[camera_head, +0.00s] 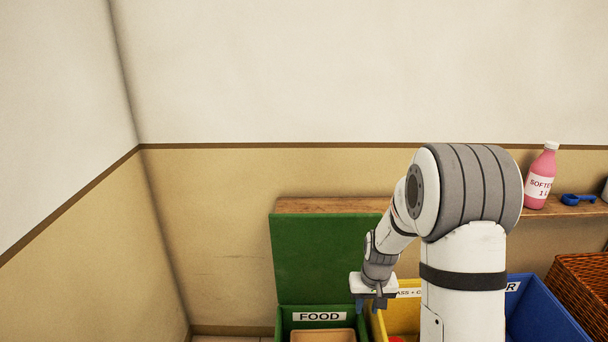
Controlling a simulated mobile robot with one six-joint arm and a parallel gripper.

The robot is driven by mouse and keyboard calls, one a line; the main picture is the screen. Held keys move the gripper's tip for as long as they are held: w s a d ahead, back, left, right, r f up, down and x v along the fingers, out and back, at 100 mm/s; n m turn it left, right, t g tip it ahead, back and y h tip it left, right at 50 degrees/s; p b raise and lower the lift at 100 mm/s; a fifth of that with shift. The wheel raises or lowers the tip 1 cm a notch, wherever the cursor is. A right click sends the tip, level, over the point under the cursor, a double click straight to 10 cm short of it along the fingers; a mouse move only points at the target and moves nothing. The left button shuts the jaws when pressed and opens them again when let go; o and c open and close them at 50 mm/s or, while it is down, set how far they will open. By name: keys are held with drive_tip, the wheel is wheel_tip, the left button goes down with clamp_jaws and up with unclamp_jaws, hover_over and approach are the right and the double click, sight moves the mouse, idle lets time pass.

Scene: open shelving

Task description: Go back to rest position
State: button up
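My gripper (371,304) hangs down at the end of my arm, above the edge between the green bin (284,319) and the yellow bin (400,312). Its two small fingers look apart, and I see nothing between them. My white and grey arm rises in front of the bins and bends down to the left toward the gripper. It hides much of the yellow bin and part of the blue bin (545,312).
The green bin, labelled FOOD, has its green lid (325,250) raised. A wooden shelf (330,205) runs behind, holding a pink softener bottle (541,178) and a blue object (577,200). A wicker basket (584,285) stands at right. Walls are bare at left.

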drive_tip(key=s+r+p, duration=0.4)
drive_tip(key=s+r, duration=0.3)
drive_tip(key=r, duration=0.3)
drive_tip(key=s+a+r+t+p, duration=0.1)
drive_tip(key=s+r+p, duration=0.3)
drive_tip(key=s+r, duration=0.4)
drive_tip(key=s+r+p, duration=0.4)
drive_tip(key=s+r, duration=0.3)
drive_tip(key=r, duration=0.7)
drive_tip(key=shift+s+a+t, duration=0.15)
drive_tip(key=shift+s+t, duration=0.2)
drive_tip(key=shift+t, duration=0.05)
drive_tip(key=shift+c, duration=0.5)
